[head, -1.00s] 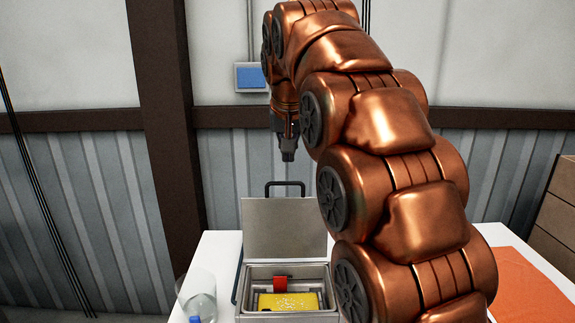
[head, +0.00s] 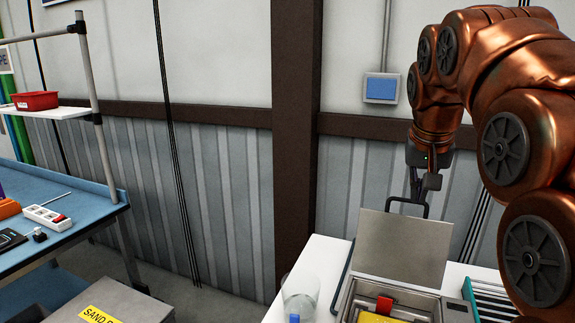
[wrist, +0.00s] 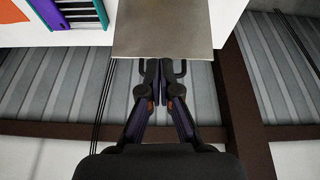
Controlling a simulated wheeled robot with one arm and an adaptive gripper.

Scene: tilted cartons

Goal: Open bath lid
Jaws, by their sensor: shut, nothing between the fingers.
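The bath (head: 345,300) is a metal box on the white table. Its grey lid (head: 403,245) stands raised at the back of the box, leaving the inside open. The lid's dark bar handle (head: 407,203) is at its top edge. My gripper (head: 420,192) points down close by the handle. In the wrist view my gripper (wrist: 152,64) is shut and empty, at the edge of the lid (wrist: 163,28). Part of the handle (wrist: 179,68) shows beside the fingers; I cannot tell whether they touch it.
A yellow item (head: 375,318) and a red piece (head: 384,304) are in the bath. A clear beaker (head: 300,292) stands left of it, and a green-edged rack (head: 487,300) right. A blue workbench (head: 60,225) and a grey box (head: 115,305) are farther left.

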